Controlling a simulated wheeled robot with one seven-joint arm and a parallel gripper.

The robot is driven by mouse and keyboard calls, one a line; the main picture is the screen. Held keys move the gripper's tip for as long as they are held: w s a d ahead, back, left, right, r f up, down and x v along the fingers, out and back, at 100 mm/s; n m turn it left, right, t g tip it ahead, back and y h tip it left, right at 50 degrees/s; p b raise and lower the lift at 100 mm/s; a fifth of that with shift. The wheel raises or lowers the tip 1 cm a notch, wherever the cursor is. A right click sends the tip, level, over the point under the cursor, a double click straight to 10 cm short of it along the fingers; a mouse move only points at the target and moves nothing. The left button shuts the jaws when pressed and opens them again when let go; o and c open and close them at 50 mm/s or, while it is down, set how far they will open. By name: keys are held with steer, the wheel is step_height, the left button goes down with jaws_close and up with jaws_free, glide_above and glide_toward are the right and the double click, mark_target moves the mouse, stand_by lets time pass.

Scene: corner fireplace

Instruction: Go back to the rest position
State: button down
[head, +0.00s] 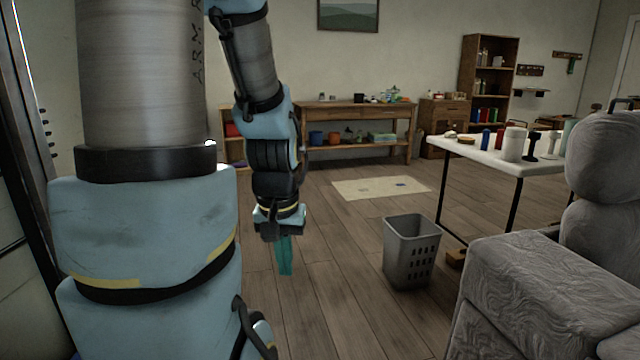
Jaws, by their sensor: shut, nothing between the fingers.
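My gripper (286,271) shows in the head view, left of the middle, at the end of my hanging arm. Its teal fingers point down over the bare wooden floor and are shut with nothing between them. My arm is bent, with a large blue and grey link filling the left side of the view. The lower arm hangs close to upright. The gripper is apart from the furniture around it.
A grey basket (411,252) stands on the floor right of my gripper. A white table (490,152) with several items and a grey armchair (530,285) are at the right. A wooden bench (355,106) lines the back wall. A pale rug (380,188) lies mid-floor.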

step_height(320, 180, up, 19)
steer(key=p, duration=1.8)
steer(key=shift+s+a+f+p, duration=0.15)
steer(key=shift+p, duration=0.25)
